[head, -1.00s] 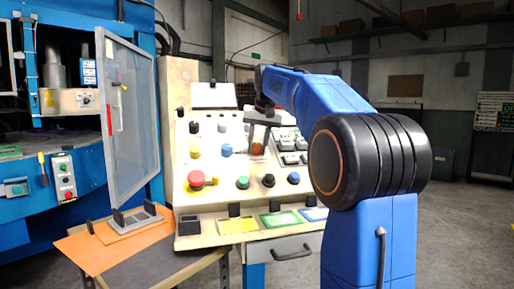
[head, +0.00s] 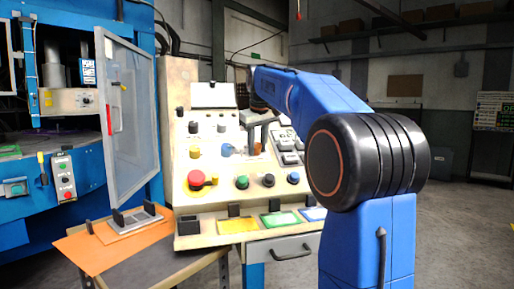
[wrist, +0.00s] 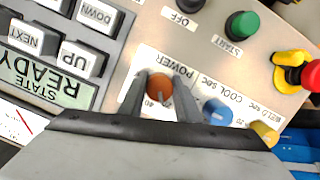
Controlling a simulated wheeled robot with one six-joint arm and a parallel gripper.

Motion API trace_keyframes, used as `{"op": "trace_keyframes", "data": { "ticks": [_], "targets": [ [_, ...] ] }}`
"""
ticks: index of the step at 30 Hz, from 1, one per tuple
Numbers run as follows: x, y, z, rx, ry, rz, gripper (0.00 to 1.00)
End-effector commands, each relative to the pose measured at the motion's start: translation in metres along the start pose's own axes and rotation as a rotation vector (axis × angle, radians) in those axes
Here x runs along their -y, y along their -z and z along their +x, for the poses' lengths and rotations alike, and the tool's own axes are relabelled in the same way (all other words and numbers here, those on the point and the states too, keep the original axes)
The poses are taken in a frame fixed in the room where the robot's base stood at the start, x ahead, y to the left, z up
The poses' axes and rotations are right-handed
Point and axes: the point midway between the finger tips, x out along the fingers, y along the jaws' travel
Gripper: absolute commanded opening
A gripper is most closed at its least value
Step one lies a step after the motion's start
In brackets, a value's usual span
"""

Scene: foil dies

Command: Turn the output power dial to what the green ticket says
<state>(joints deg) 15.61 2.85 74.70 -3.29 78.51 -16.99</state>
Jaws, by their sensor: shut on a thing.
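The orange output power dial (wrist: 158,86) sits on the sloped cream panel beside the word POWER, upside down in the wrist view. My gripper (wrist: 161,80) is shut on it, one finger on each side. A pale pointer line shows on the dial; most of its scale is hidden by the fingers. In the head view my gripper (head: 258,142) stands against the panel's upper middle, partly covering the dial. The green ticket (head: 281,218) lies on the ledge below the panel; its writing is too small to read.
A blue dial (wrist: 217,111) and a yellow dial (wrist: 264,133) sit close beside the gripper. Grey keys (wrist: 80,60) and a READY screen (wrist: 45,82) lie on the other side. A yellow ticket (head: 238,226) and a blue ticket (head: 313,213) flank the green one.

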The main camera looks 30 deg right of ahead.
Motion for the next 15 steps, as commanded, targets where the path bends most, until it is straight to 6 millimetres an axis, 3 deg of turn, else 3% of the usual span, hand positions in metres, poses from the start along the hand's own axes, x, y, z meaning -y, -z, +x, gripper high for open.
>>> {"op": "trace_keyframes", "data": {
  "ticks": [15],
  "targets": [
    [-0.001,0.0001,-0.0004,-0.001,-0.042,-0.205,0.08]
  ]
}}
